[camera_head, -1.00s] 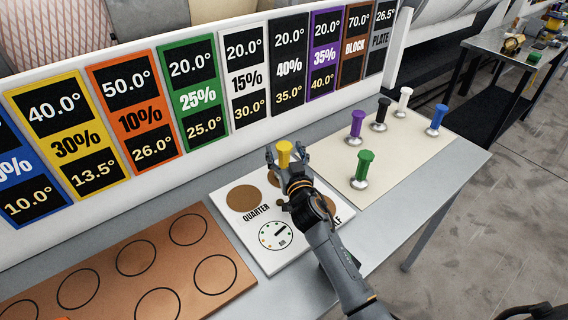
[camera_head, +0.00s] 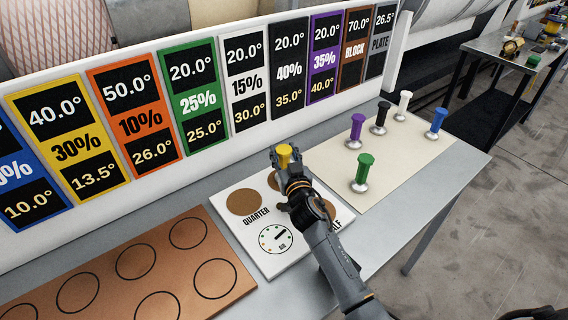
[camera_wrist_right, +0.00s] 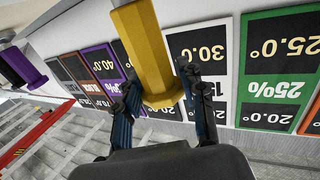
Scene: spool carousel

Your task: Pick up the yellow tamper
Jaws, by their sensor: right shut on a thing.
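The yellow tamper (camera_head: 284,154) stands at the white board with brown discs; in the head view only its yellow top shows above my gripper. My right gripper (camera_head: 285,160) is closed around its handle. In the right wrist view the yellow handle (camera_wrist_right: 148,55) sits between the two dark fingers of the gripper (camera_wrist_right: 160,88). My left gripper is not in view.
A cream mat (camera_head: 400,180) to the right holds green (camera_head: 363,170), purple (camera_head: 356,128), black (camera_head: 380,116), white (camera_head: 403,104) and blue (camera_head: 436,120) tampers. A brown board (camera_head: 110,285) with circles lies left. The white board (camera_head: 262,215) is below my gripper. A sign panel stands behind.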

